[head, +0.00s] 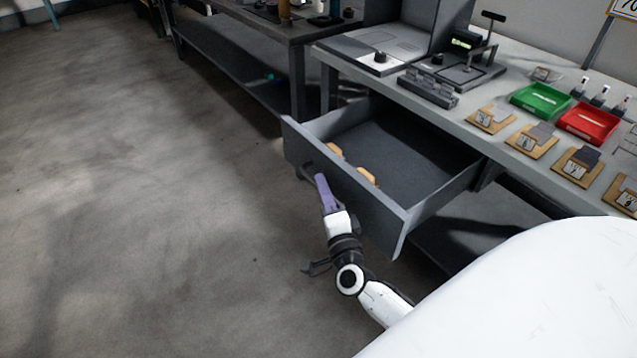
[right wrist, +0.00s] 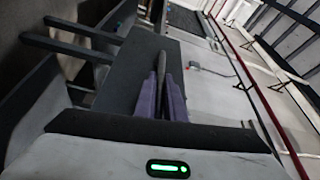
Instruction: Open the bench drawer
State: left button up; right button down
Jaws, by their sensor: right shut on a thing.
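The grey bench drawer (head: 405,222) stands pulled out from under the bench (head: 455,112), and its inside shows. Two small tan things lie in it near the front panel. My right gripper (head: 321,180), with purple fingers, is at the outer face of the drawer front, shut on the dark drawer handle (head: 308,171). My left gripper is not in view.
On the bench top are a green tray (head: 541,98), a red tray (head: 590,122), several tan cards and a dark device with a lever (head: 470,68). Another dark bench (head: 240,22) stands at the upper left. The floor left of the drawer is clear.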

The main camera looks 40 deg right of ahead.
jog(key=c, duration=1.8)
grip_release()
jog(key=shift+d, duration=0.1)
jog(key=shift+c, duration=0.2)
jog(key=v, duration=1)
jog(key=shift+s, duration=0.1)
